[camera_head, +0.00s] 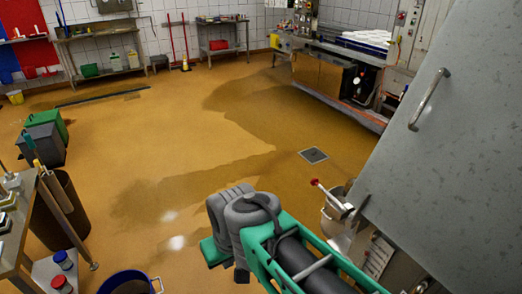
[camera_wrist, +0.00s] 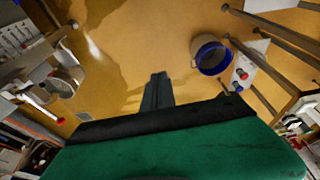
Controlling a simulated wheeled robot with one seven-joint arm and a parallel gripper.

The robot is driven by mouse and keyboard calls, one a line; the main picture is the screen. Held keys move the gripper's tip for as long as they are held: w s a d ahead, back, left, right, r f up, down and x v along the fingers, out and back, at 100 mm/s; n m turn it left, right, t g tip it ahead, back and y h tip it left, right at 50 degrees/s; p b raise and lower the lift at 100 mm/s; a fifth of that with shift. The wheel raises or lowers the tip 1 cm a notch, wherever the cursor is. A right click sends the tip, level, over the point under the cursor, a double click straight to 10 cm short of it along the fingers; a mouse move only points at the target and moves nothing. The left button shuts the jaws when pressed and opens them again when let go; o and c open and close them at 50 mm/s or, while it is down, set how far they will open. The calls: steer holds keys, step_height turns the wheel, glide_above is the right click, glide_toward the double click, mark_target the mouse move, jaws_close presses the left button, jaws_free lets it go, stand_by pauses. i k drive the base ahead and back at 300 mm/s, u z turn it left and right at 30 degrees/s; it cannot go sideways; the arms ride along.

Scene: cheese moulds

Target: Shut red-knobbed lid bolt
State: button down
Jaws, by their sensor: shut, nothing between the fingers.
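The lid bolt shows as a pale rod with a red knob (camera_head: 315,181) at its left end, beside the left edge of the large grey lid (camera_head: 450,140). The lid stands tilted up and has a bar handle. In the wrist view a red knob (camera_wrist: 61,121) on a pale rod shows at the left. In the head view I cannot make out my fingertips.
Steel fittings (camera_head: 337,212) sit below the bolt. A blue-rimmed bucket (camera_head: 130,282) stands on the floor at the lower left, near a table with red- and blue-capped bottles (camera_head: 62,260). The bucket also shows in the wrist view (camera_wrist: 197,48). The middle floor is clear, with a drain.

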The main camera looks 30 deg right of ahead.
mark_target(314, 182)
steer(key=z, duration=0.1)
steer(key=i, duration=1.6)
steer(key=z, duration=0.25)
